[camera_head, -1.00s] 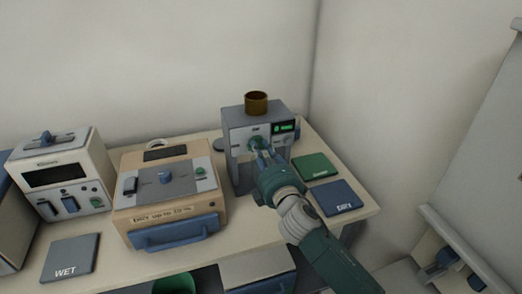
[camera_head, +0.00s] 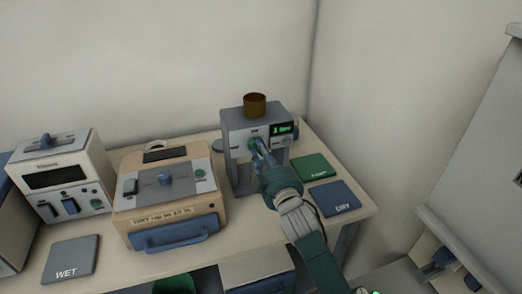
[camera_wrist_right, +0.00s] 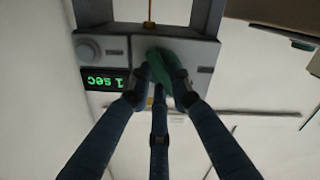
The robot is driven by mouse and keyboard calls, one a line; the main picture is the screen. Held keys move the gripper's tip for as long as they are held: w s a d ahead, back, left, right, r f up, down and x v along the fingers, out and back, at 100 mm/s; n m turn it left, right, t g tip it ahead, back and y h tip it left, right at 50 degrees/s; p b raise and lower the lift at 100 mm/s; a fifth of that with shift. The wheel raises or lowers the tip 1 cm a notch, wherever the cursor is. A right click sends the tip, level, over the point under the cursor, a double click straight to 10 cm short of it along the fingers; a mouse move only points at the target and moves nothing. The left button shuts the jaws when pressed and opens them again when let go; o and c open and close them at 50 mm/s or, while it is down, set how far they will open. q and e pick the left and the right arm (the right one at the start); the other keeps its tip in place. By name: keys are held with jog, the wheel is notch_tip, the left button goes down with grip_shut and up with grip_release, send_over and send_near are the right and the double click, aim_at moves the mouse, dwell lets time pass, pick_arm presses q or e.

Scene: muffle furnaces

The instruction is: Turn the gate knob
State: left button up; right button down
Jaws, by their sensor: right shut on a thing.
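The grey machine (camera_head: 240,172) stands at the back right of the table, with a green knob (camera_head: 253,144) on its front, which I take for the gate knob. My right gripper (camera_head: 259,148) reaches it from the front and is shut on it. In the right wrist view the fingers (camera_wrist_right: 163,72) close around the green knob (camera_wrist_right: 170,58), hiding part of it. The lit display (camera_wrist_right: 103,80) beside it appears upside down there and reads "1 sec". My left gripper is not in view.
A brown cup (camera_head: 255,104) sits on top of the machine. A green pad (camera_head: 310,167) and a blue DRY pad (camera_head: 335,198) lie to its right. A beige box with a blue handle (camera_head: 175,236) stands to its left, with a white device (camera_head: 62,178) beyond. A WET pad (camera_head: 70,259) lies at front left.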

jog(key=m+p, duration=0.1)
jog(key=m, duration=0.5)
jog(key=shift+f+p, duration=0.2)
jog(key=shift+p, duration=0.15)
jog(key=shift+m, duration=0.4)
jog(key=c, duration=1.6)
grip_release()
jog(key=shift+o, duration=0.2)
jog(key=v, duration=1.2)
